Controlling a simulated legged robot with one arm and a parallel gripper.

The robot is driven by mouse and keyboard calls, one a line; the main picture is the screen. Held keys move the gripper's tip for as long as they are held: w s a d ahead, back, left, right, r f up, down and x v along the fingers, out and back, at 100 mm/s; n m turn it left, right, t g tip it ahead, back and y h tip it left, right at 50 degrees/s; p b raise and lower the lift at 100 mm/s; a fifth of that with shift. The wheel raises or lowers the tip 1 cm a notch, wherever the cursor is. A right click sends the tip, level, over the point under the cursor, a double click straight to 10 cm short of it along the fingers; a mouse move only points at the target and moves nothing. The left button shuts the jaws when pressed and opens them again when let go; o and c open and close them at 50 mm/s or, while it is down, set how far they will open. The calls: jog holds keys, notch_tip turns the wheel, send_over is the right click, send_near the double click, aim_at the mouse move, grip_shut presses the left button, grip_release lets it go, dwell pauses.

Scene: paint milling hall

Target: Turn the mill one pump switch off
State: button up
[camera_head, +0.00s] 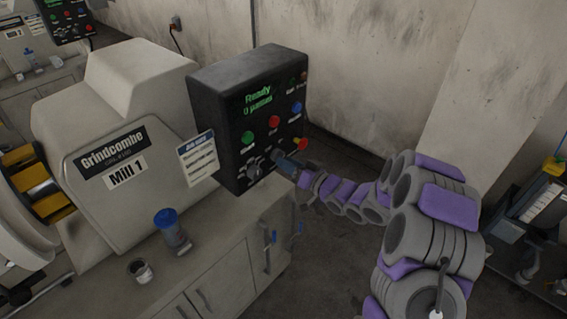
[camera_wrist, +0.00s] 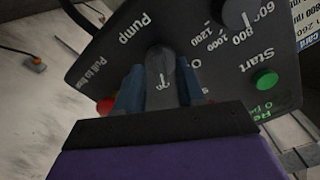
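The Mill 1 control panel (camera_head: 232,110) is a dark box on the grey mill cabinet. In the wrist view the panel (camera_wrist: 110,60) appears turned over, with the label "Pump" (camera_wrist: 133,27) readable. The pump switch (camera_wrist: 160,65) is a dark grey knob with a white pointer mark on it. An "O" mark shows just to its right in that view; its other position mark is not visible. My gripper (camera_wrist: 160,88) has its two blue fingers on either side of the knob, seemingly touching it. In the head view my gripper (camera_head: 284,163) reaches the panel's lower part.
A speed dial (camera_wrist: 238,14) and a green start button (camera_wrist: 265,79) sit near the pump switch. A red button (camera_head: 274,121) and a red-yellow pull knob (camera_head: 301,144) are also on the panel.

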jog(key=shift+x, duration=0.85)
jog(key=shift+a, duration=0.1)
jog(key=shift+c, duration=1.2)
jog(key=shift+d, duration=0.25)
jog(key=c, duration=0.3)
grip_shut()
